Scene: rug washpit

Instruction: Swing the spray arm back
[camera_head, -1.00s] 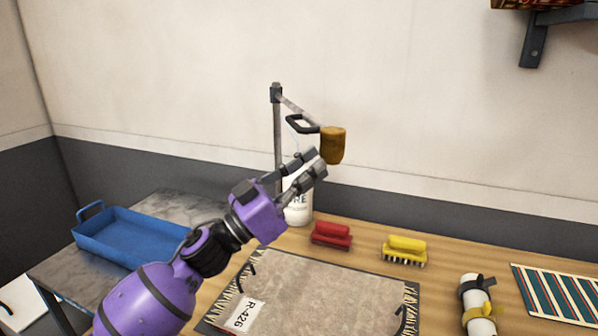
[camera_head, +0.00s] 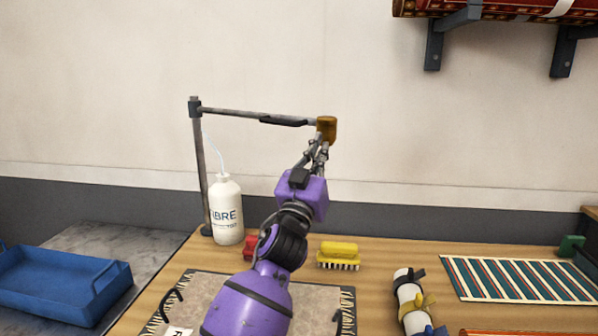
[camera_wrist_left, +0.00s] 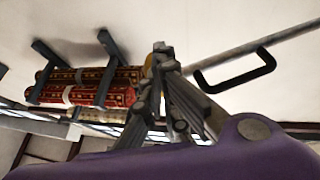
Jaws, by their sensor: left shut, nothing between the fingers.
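The spray arm (camera_head: 245,114) is a grey bar reaching right from the top of an upright post (camera_head: 201,165), roughly along the wall. A brown-gold spray head (camera_head: 327,128) hangs at its free end, and a dark handle (camera_head: 283,122) sits along the bar. In the left wrist view the handle (camera_wrist_left: 240,76) shows as a black loop beside the bar (camera_wrist_left: 225,55). My left gripper (camera_head: 317,147) is shut and empty, its fingertips just below the spray head; whether they touch it I cannot tell. The handle is apart from the fingers (camera_wrist_left: 160,55).
A white wash bottle (camera_head: 227,212) stands by the post. A yellow brush (camera_head: 338,255), a partly hidden red brush (camera_head: 250,247), a grey rug (camera_head: 200,295) and a striped rug (camera_head: 515,278) lie on the bench. A blue tray (camera_head: 60,283) is at left. Rolled rugs (camera_head: 510,8) rest on wall brackets.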

